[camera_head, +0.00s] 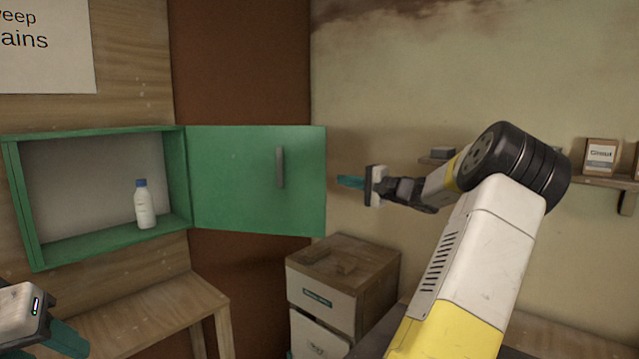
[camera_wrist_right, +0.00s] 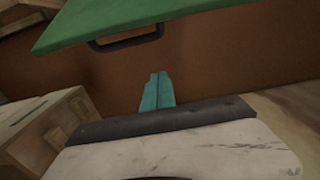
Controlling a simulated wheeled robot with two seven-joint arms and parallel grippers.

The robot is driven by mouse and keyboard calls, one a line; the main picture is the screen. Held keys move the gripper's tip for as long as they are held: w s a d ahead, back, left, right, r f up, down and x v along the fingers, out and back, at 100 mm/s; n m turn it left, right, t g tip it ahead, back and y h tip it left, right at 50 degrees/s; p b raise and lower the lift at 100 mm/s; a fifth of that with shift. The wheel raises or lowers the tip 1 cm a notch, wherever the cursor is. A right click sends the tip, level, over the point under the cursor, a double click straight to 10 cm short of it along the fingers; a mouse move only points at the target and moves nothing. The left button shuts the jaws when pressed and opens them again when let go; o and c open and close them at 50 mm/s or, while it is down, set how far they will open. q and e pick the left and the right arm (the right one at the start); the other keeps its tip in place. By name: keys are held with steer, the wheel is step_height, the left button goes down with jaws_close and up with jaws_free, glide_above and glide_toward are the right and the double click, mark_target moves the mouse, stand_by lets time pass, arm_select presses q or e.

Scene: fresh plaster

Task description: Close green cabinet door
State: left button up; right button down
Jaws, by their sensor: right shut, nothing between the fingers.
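The green cabinet (camera_head: 25,225) hangs on the wooden wall at the left, with a white bottle with a blue cap (camera_head: 145,205) inside it. Its green door (camera_head: 235,180) stands wide open to the right and carries a grey vertical handle (camera_head: 280,167). In the right wrist view the door (camera_wrist_right: 140,20) and its dark handle (camera_wrist_right: 125,38) show at the top. My right gripper (camera_head: 350,182) is shut and empty, just right of the door's free edge; its teal fingers (camera_wrist_right: 157,92) are together below the handle.
A wooden table (camera_head: 150,310) stands below the cabinet. A box stack (camera_head: 345,270) stands below and right of the door. A wall shelf (camera_head: 590,180) with small boxes is at the right. Space in front of the cabinet looks clear.

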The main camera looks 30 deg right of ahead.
steer(key=a, duration=0.1)
steer(key=w+a, duration=0.1)
steer(key=a, duration=0.1)
steer(key=w+a, duration=0.1)
steer(key=a, duration=0.1)
steer(key=shift+w+a, duration=0.1)
steer(key=shift+w, duration=0.15)
stand_by(0.3)
